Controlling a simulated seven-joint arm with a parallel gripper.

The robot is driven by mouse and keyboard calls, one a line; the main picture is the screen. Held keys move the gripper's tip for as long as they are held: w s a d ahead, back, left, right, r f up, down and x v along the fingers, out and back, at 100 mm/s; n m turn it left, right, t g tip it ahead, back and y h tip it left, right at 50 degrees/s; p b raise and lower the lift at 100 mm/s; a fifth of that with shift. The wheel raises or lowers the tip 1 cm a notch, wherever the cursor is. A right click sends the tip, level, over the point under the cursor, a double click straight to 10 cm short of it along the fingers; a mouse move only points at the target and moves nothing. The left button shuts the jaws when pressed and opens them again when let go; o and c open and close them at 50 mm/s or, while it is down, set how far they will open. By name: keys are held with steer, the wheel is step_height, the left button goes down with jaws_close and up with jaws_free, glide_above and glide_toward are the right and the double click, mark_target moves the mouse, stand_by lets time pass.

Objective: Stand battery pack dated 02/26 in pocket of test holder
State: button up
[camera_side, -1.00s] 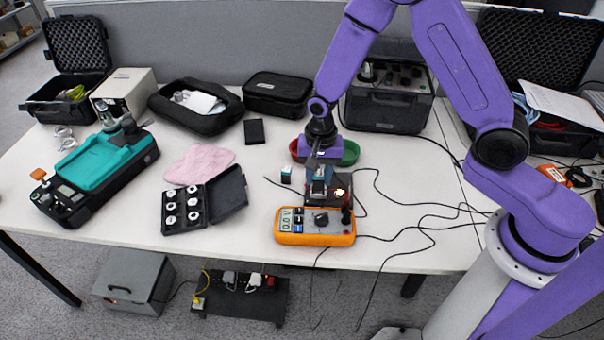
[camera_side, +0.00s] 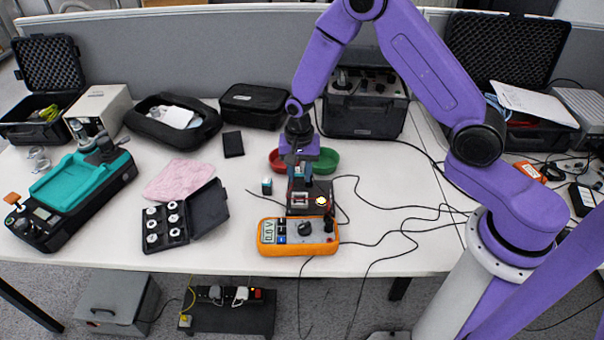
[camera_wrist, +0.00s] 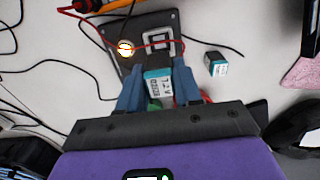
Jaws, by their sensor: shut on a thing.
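My gripper (camera_wrist: 158,88) is shut on a battery pack (camera_wrist: 158,86) with a white label reading 7.2V and a teal band; the date print is too small to read. The dark test holder (camera_wrist: 177,22) lies just beyond the fingertips, with a framed pocket (camera_wrist: 162,42) and a glowing lamp (camera_wrist: 125,47). In the side view, my gripper (camera_side: 299,176) is over the back of the holder (camera_side: 328,187). Whether the held pack touches the holder cannot be told. A second battery pack (camera_wrist: 215,64) lies apart on the table; it also shows in the side view (camera_side: 267,186).
An orange multimeter (camera_side: 304,231) sits in front of the holder, with loose cables to the right. Red (camera_side: 277,161) and green (camera_side: 326,161) bowls stand behind my gripper. An open black weight case (camera_side: 207,210) and pink cloth (camera_side: 180,179) lie left.

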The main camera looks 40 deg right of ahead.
mark_target(300, 183)
steer(key=shift+f, duration=2.1)
steer(key=shift+f, duration=1.3)
stand_by(0.4)
steer(key=o, duration=1.6)
steer(key=shift+c, duration=0.2)
steer(key=shift+r, duration=0.15)
steer(key=shift+r, duration=3.9)
